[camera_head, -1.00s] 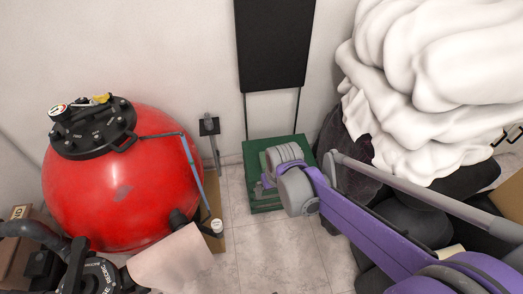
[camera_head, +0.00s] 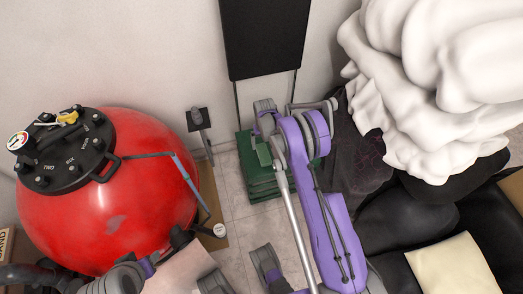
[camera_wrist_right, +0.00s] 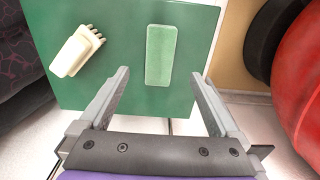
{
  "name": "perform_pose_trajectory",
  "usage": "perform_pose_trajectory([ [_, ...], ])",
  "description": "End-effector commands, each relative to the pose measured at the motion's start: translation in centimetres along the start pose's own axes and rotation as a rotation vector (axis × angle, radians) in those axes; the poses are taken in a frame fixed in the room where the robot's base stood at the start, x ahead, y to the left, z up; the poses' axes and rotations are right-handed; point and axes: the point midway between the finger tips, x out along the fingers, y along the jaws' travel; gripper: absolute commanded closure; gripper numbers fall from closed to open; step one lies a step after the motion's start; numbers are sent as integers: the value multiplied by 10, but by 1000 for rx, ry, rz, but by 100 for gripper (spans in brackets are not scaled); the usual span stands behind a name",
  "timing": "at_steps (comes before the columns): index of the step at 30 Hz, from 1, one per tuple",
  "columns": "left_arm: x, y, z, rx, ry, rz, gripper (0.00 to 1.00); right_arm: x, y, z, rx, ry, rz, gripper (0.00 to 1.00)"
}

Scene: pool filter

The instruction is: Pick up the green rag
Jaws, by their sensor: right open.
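The green rag (camera_wrist_right: 160,55) is a light green rectangular block lying flat on the darker green top of a box (camera_wrist_right: 120,90) in the right wrist view. My right gripper (camera_wrist_right: 160,76) is open, with one finger towards each side of the rag's near end and nothing between them. In the head view my right gripper (camera_head: 265,112) is over the far part of the green box (camera_head: 262,190), its fingertips hard to make out. My left gripper (camera_head: 240,272) is at the bottom edge, its fingers apart and empty.
A pale tool with short prongs (camera_wrist_right: 75,52) lies on the box top beside the rag. A red tank (camera_head: 110,215) stands at left. White bundled cloth (camera_head: 430,80) and dark bags (camera_head: 405,215) crowd the right. A black panel (camera_head: 264,38) rises behind the box.

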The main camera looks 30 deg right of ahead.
Motion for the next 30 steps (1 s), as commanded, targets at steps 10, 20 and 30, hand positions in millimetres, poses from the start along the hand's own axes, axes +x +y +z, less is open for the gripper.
perform_pose_trajectory([
  [10,7,0,3,0,-3,0,50,45,0,-1,0,0,0,3],
  [20,14,0,6,0,-5,0,50,88,0,-7,0,1,0,3],
  [30,15,0,6,0,-6,0,50,97,0,-6,0,1,0,3],
])
